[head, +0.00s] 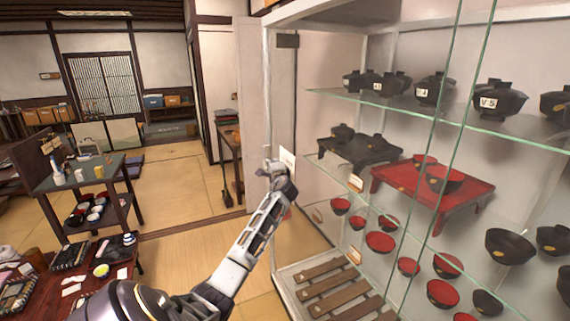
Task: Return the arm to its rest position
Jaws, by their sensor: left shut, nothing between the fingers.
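My left arm reaches up from the bottom of the head view. Its gripper (274,168) is shut and holds nothing. It is in front of the left side of a glass display cabinet, close to the cabinet's white frame in the picture. A small pale card (288,160) shows just behind the gripper; I cannot tell whether they touch. My right gripper is not in view.
The cabinet's glass shelf (400,105) holds black lidded bowls. Below are a red tray table (400,178) and several red and black bowls. A dark side table (75,175) with small items stands left. Tatami floor (180,185) between is clear.

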